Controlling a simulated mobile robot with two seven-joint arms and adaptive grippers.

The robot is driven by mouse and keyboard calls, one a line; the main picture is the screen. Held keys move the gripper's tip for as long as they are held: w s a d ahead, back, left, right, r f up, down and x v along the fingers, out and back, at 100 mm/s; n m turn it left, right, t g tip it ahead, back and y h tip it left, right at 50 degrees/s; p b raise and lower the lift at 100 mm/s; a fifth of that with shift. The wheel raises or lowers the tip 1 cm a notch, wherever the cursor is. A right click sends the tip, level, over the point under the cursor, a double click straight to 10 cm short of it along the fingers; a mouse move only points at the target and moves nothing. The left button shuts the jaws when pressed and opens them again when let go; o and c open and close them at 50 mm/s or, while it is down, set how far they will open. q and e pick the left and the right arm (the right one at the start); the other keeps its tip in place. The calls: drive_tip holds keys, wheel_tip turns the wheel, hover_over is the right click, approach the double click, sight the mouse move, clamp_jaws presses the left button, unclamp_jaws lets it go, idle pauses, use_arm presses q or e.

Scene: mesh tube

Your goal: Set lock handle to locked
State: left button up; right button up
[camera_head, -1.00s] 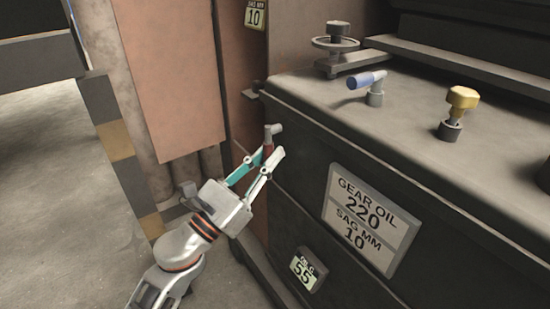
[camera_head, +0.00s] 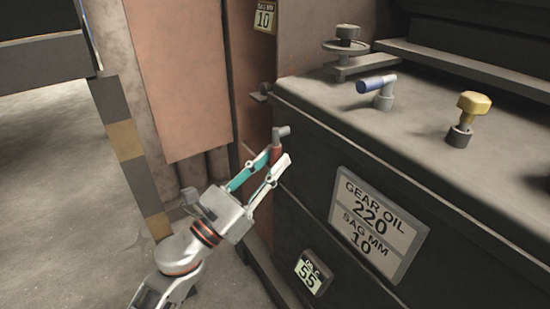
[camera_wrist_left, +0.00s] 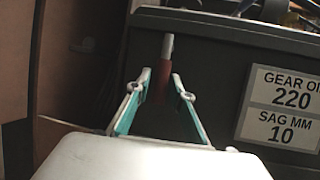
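The lock handle has a red grip (camera_head: 276,154) hanging from a grey elbow on the left front corner of the dark machine. It also shows in the left wrist view (camera_wrist_left: 163,82), pointing down, with its grey end on top. My left gripper (camera_head: 277,160) is at the handle, one teal-and-white finger on each side of the red grip. In the left wrist view its fingertips (camera_wrist_left: 162,84) stand apart, with the grip between or just beyond them; small gaps show, and contact is unclear. My right gripper is not in view.
On the machine top are a blue-handled lever (camera_head: 377,84), a yellow knob (camera_head: 473,104) and a handwheel (camera_head: 346,46). A gear oil sign (camera_head: 378,225) and a small 55 label (camera_head: 313,272) are on its front. A striped post (camera_head: 127,145) stands left; open floor lies beyond.

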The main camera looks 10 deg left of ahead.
use_arm(q)
drive_tip(key=v, duration=1.1)
drive_tip(key=shift+r, duration=0.15)
